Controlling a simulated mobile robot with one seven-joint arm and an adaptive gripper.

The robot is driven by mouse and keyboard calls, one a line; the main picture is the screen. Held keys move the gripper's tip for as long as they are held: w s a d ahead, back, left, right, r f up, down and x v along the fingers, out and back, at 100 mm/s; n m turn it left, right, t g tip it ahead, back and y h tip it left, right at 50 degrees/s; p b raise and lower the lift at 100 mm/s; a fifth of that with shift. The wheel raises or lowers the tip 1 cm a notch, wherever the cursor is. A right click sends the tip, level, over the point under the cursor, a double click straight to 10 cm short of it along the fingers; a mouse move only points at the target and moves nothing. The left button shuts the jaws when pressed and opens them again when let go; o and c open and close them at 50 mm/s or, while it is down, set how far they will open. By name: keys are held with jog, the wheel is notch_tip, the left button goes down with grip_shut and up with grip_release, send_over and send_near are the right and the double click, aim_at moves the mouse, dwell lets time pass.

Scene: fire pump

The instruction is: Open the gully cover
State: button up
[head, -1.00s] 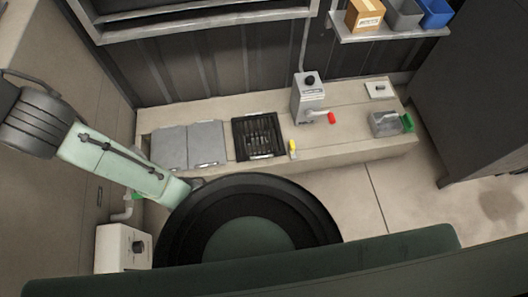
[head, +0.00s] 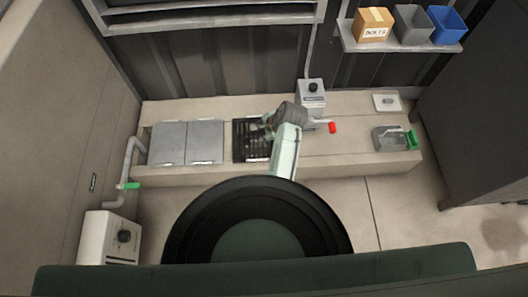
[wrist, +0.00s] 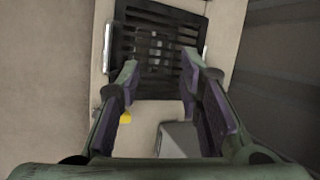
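A black slotted grate (head: 243,147), which looks like the gully cover, lies flat in the top of the low beige ledge. It also fills the top middle of the wrist view (wrist: 133,48), with a light metal strip along each side. My gripper (wrist: 160,64) is open and empty, its fingers apart in front of the grate. In the head view my gripper (head: 262,126) is over the right part of the grate and hides some of it. I cannot tell whether the fingertips touch the grate.
Two grey plates (head: 187,142) lie left of the grate. A grey box (head: 311,95) with a red-tipped lever (head: 332,127) stands just right of my arm. A yellow piece (wrist: 125,117) is near the grate.

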jog(key=m+g, duration=0.2)
send_near(258, 159)
jog(key=shift+y, duration=0.3)
jog(key=x, duration=0.5)
jog(key=b+x, duration=0.1)
jog(key=x, duration=0.2)
jog(key=shift+s+d+f, duration=0.1)
jog(key=shift+d+f, duration=0.1)
jog(key=shift+d, duration=0.05)
jog(key=shift+c, duration=0.5)
grip_shut()
